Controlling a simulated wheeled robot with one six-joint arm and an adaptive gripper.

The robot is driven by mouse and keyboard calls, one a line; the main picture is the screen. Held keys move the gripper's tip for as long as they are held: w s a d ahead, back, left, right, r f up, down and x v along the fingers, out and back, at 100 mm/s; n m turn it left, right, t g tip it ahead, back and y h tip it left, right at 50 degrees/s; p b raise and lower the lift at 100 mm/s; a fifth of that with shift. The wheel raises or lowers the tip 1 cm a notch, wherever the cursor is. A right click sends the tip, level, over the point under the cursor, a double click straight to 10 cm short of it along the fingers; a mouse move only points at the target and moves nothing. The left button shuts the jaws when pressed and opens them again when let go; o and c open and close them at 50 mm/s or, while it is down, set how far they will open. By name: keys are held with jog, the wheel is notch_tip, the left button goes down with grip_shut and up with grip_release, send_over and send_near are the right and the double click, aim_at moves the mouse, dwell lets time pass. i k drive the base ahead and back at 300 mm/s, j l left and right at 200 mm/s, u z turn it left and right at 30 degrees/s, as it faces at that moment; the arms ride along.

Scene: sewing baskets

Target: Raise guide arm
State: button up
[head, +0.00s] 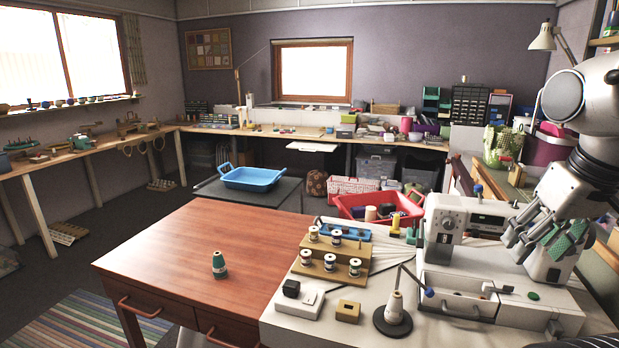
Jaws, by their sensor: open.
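A thin dark rod with a blue ball tip (415,280) slants down to the right beside a pale thread cone (394,306) on a round black base (392,322). It looks like the guide arm, but I cannot tell for sure. My gripper (533,245) is at the right, in front of the white sewing machine (450,228). Its grey fingers with green pads are apart, with nothing seen between them. It is well to the right of the rod and not touching it. The fingers hide part of the machine's right side.
A stepped wooden rack (335,268) holds several spools at the left of the white worktop. A red basket (350,212) and a blue tray (252,184) lie behind.

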aim_at(428, 292)
jog(key=k+j+z, duration=0.1)
jog(key=j+z, duration=0.25)
jog(key=k+j+z, duration=0.2)
jog(key=z, duration=0.2)
jog(key=k+j+z, duration=0.15)
jog(key=z, duration=0.2)
jog(key=j, duration=0.05)
